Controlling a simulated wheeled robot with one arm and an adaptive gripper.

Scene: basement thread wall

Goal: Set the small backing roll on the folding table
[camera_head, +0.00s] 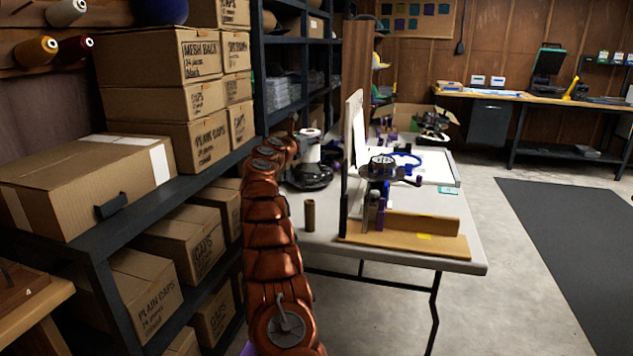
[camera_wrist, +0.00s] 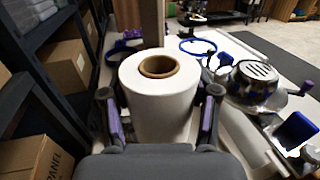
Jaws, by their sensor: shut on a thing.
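The small backing roll is a white roll with a brown cardboard core. In the wrist view the roll (camera_wrist: 160,100) stands upright between the purple-padded fingers of my gripper (camera_wrist: 163,118), which is shut on it. In the head view the white roll (camera_head: 309,147) shows past the end of my arm, over the far left part of the folding table (camera_head: 325,240). A dark round shape lies below it there. My fingers are hard to make out in that view, and I cannot tell whether the roll's bottom touches the tabletop.
A brown tube (camera_head: 309,215) stands on the table's near left. An upright board and an embroidery-like machine (camera_head: 382,168) on a wooden base (camera_head: 410,243) fill the middle. Shelves with cardboard boxes (camera_head: 160,60) run along the left.

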